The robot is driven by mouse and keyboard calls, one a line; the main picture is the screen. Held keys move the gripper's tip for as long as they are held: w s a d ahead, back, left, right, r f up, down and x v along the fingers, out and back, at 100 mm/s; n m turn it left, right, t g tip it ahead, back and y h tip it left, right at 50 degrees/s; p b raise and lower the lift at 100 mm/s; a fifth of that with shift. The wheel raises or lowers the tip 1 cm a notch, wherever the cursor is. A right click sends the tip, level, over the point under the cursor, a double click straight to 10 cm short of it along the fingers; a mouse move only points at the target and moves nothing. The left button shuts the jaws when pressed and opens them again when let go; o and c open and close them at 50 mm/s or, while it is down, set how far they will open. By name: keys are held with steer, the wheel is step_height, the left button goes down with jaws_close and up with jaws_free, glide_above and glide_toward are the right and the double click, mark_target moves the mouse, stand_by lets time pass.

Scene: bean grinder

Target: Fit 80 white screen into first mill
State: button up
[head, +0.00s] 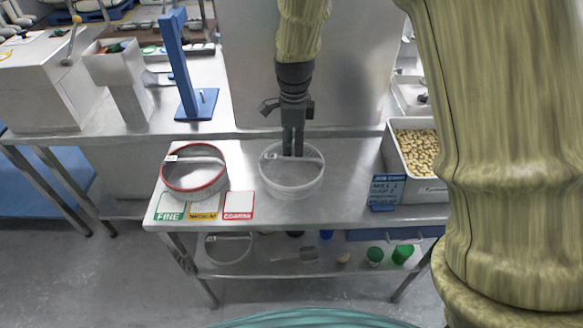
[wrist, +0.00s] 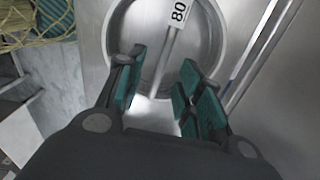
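The white screen (head: 291,188), a round pale sieve with a crossbar, lies on the steel table in the head view. In the wrist view, its crossbar (wrist: 164,60) carries a label reading 80. My gripper (head: 293,153) points down over the screen. In the wrist view, my gripper (wrist: 160,95) is open, with its teal-padded fingers apart on either side of the crossbar's line. I cannot tell how far above the bar the fingertips are. A grey boxy machine with a crank (head: 42,85) stands at the left; no label shows whether it is the first mill.
A red-rimmed screen (head: 194,190) lies left of the white one, behind FINE and COARSE cards (head: 238,206). A bin of beans (head: 430,188) with a blue MILL 1 sign (head: 386,193) stands right. A blue stand (head: 184,75) rises behind. Another screen (head: 229,248) lies on the lower shelf.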

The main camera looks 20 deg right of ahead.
steer(key=shift+w+a+f+p, duration=0.1)
steer(key=shift+w+f+p, duration=0.15)
steer(key=shift+f, duration=0.8)
steer(key=shift+w+a+f+p, duration=0.1)
steer(key=shift+f+p, duration=0.2)
steer(key=shift+f, duration=1.35)
steer(key=shift+f, duration=0.25)
jaws_close()
